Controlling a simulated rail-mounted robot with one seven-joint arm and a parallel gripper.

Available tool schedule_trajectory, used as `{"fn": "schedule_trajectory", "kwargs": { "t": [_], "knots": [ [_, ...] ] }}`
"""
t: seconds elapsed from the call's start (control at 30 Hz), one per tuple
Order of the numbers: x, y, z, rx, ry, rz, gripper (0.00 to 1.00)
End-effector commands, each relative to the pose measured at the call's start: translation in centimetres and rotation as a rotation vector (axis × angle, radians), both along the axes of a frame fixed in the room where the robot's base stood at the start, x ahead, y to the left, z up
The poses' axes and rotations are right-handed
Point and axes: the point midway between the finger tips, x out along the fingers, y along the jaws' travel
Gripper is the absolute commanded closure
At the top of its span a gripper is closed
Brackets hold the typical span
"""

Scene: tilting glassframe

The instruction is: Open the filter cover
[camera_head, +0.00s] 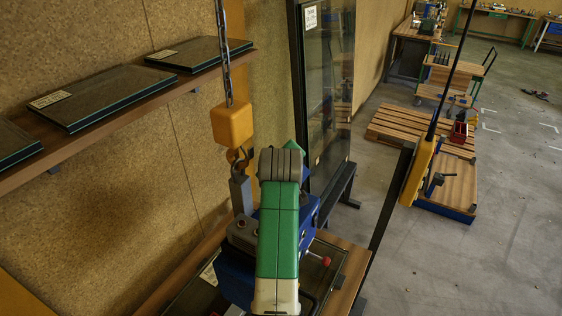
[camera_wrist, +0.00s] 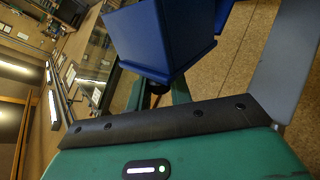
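A blue machine (camera_head: 236,272) stands on the bench in the head view, largely hidden behind my green arm. A red knob (camera_head: 326,261) sticks out at its right side. I cannot make out the filter cover for certain. My gripper's fingers are hidden behind the arm in the head view.
A yellow hoist block (camera_head: 232,124) with a hook hangs from a chain just left of my arm. A glass frame (camera_head: 328,90) stands behind the bench. A shelf with glass panels (camera_head: 105,95) runs along the left wall.

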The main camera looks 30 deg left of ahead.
Motion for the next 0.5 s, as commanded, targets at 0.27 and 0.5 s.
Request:
{"fn": "schedule_trajectory", "kwargs": {
  "t": [0.27, 0.5],
  "knots": [
    [-0.02, 0.02, -0.07, 0.000, 0.001, 0.001, 0.59],
    [-1.00, -0.73, 0.76, 0.002, -0.002, -0.001, 0.59]
  ]
}}
